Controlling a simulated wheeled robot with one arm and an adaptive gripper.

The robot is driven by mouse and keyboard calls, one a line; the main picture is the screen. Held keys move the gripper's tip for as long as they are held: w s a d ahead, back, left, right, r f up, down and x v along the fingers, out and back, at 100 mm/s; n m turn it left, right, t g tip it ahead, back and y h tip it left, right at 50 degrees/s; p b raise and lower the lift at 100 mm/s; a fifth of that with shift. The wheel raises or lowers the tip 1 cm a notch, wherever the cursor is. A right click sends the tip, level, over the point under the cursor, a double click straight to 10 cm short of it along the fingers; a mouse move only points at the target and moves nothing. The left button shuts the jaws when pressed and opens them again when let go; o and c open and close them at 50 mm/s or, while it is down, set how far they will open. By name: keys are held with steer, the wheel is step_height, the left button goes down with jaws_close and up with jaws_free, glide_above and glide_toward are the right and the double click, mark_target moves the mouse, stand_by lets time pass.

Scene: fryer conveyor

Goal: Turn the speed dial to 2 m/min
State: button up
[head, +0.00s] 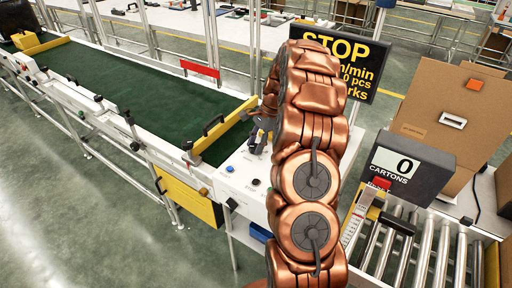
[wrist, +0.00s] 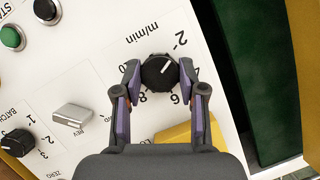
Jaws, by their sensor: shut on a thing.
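The black speed dial (wrist: 159,73) sits on the white panel (wrist: 104,72) in the wrist view, beside the print "m/min". Its scale numbers stand around it, with the 2 at the upper right and 6 and 8 below. The dial's white mark points up and right, roughly towards the 2; I cannot tell if it is exactly on it. My gripper (wrist: 159,80) is shut on the dial, one finger on each side. In the head view my gripper (head: 259,138) is at the panel, partly behind my copper-coloured arm, and the dial is hidden.
A green button (wrist: 11,38), a black button (wrist: 46,10), a grey REV lever (wrist: 72,115) and a BATCH dial (wrist: 18,142) share the panel. The green conveyor belt (head: 130,90) lies left. A STOP sign (head: 345,62), a cartons counter (head: 405,168) reading 0 and rollers (head: 410,262) stand right.

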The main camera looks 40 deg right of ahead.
steer(key=shift+n, duration=0.3)
steer(key=o, duration=1.1)
steer(key=shift+w+v, duration=0.2)
steer(key=shift+v, duration=5.8)
steer(key=shift+a, duration=0.15)
